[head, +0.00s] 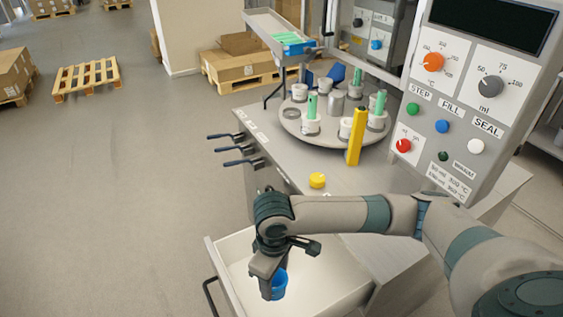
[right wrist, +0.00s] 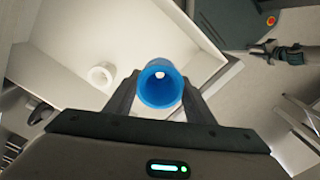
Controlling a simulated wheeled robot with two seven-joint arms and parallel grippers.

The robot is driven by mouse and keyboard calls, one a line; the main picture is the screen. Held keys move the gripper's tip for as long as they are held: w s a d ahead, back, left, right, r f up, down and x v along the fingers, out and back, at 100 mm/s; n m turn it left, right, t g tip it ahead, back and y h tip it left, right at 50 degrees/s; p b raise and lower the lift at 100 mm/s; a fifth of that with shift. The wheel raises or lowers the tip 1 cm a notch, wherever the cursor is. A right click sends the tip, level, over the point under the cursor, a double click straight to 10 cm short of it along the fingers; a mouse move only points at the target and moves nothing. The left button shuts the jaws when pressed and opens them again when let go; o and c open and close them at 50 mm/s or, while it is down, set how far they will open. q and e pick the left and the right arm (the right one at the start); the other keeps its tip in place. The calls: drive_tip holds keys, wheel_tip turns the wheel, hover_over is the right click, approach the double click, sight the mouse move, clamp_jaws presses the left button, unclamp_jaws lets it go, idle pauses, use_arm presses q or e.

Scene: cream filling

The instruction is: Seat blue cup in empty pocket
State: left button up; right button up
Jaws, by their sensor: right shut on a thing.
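My right gripper (head: 270,283) is shut on the blue cup (head: 279,284) and holds it over the open white drawer. In the right wrist view the blue cup (right wrist: 161,84) sits between the two fingers, and I look into its hollow. The grey round turntable (head: 323,131) on the machine's top carries several white holders, some with green tubes. A grey ring (head: 291,114) at its left side looks like an empty pocket. The right gripper is well in front of and below the turntable. My left gripper is not in view.
The white drawer (head: 340,268) is pulled out at the front; a small white ring-shaped piece (right wrist: 101,75) lies in it. A yellow upright block (head: 356,137) stands at the turntable's front edge. A yellow cap (head: 317,180) lies on the machine top. The control panel (head: 475,88) rises at right.

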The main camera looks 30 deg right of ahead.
sight(286, 282)
drive_tip(key=m, duration=0.2)
drive_tip(key=s+d+m, duration=0.1)
drive_tip(key=m, duration=0.1)
drive_tip(key=s+d+m, duration=0.1)
drive_tip(key=m, duration=0.1)
drive_tip(key=shift+s+f, duration=0.15)
drive_tip(key=shift+f, duration=0.05)
drive_tip(key=shift+d+m, duration=0.15)
drive_tip(key=shift+m, duration=0.25)
